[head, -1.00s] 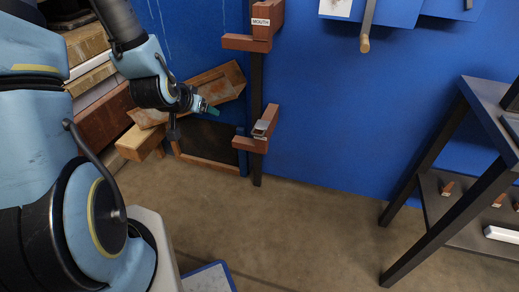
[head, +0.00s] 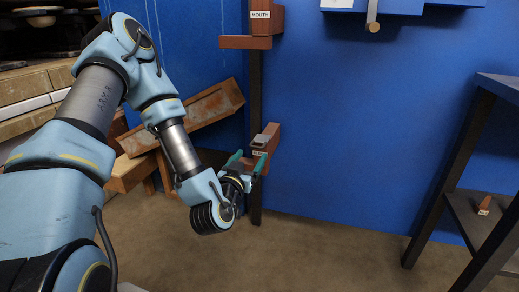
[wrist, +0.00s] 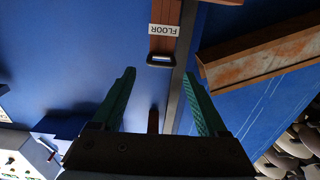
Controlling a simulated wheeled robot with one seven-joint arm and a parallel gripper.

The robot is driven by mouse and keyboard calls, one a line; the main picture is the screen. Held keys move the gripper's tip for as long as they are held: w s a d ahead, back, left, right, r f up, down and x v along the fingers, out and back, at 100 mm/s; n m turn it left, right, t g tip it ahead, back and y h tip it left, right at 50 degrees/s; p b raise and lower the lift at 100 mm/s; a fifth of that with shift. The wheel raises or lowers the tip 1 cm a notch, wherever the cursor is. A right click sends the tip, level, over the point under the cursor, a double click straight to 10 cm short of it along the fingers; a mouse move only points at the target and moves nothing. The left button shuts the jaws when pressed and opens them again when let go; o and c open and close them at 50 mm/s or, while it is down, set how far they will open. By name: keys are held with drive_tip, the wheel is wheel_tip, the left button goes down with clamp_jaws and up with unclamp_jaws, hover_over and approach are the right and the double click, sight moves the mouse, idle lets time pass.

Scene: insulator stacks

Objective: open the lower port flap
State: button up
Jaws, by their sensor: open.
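The lower port is a red-brown box (head: 271,136) with a white label on a dark post; the wrist view shows the label (wrist: 164,30) reading FLOOR, upside down. A small dark-rimmed piece with a pale centre (wrist: 160,59), perhaps the flap or its handle, sits at the port's end. A grey piece (head: 261,140) shows on the port in the head view. My gripper (head: 248,162) is open and empty in front of the port. In the wrist view its green fingers (wrist: 158,75) stand either side of the small piece, apparently apart from it.
The upper port (head: 262,28), labelled MOUTH, is on the same post above. A tilted rusty wooden trough (head: 205,105) lies left of the post. A dark table (head: 452,170) stands at the right. The floor and blue wall between post and table are clear.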

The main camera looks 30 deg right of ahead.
sight(258, 147)
drive_tip(key=b+x, duration=0.1)
drive_tip(key=x, duration=0.8)
drive_tip(key=shift+w+d, duration=0.15)
drive_tip(key=shift+w, duration=0.05)
drive_tip(key=shift+s, duration=0.15)
clamp_jaws()
drive_tip(key=shift+d, duration=0.1)
